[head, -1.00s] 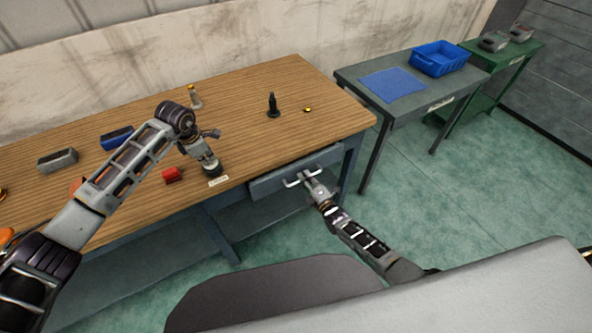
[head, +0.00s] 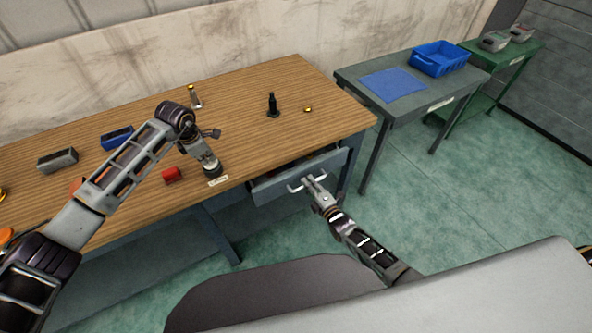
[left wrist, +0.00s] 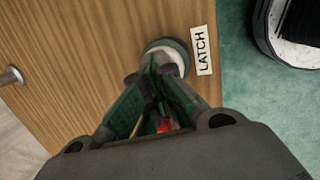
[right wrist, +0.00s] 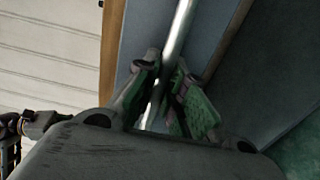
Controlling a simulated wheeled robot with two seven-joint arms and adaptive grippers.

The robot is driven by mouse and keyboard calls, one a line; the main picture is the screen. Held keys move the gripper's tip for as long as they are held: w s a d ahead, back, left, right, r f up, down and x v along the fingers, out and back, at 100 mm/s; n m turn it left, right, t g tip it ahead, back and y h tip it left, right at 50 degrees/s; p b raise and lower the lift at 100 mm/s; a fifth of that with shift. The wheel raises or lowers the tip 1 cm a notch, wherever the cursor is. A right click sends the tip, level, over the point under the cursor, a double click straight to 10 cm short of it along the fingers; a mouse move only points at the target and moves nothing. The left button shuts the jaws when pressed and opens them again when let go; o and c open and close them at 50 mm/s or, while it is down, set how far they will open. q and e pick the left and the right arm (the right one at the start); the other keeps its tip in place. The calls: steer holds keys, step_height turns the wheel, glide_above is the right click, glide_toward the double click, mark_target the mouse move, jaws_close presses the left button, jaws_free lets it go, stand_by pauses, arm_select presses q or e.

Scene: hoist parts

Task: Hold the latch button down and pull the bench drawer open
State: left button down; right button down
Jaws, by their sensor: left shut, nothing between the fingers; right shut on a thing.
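The latch button (left wrist: 170,47) is a round pale cap in a dark ring on the bench top, beside the LATCH label (left wrist: 201,51). My left gripper (head: 209,165) is shut and empty, pointing down with its fingertips at the button. The fingers hide part of it, and I cannot tell how far it is pressed. The grey bench drawer (head: 325,170) is partly open, with a dark gap behind its front. My right gripper (head: 311,183) is shut on the drawer's bar handle (head: 293,187). The handle also runs between its fingers in the right wrist view (right wrist: 180,30).
A black upright part (head: 272,105) and a small brass piece (head: 308,110) stand toward the bench's right end. A grey table (head: 428,89) with a blue bin (head: 440,58) is further right. Floor before the drawer is clear.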

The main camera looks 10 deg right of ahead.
arm_select(q)
steer(key=shift+f, duration=0.15)
arm_select(e)
steer(key=shift+v, duration=1.8)
steer(key=c, duration=1.4)
jaws_free()
steer(key=shift+o, duration=0.2)
steer(key=shift+s, duration=0.2)
steer(key=shift+v, duration=2.85)
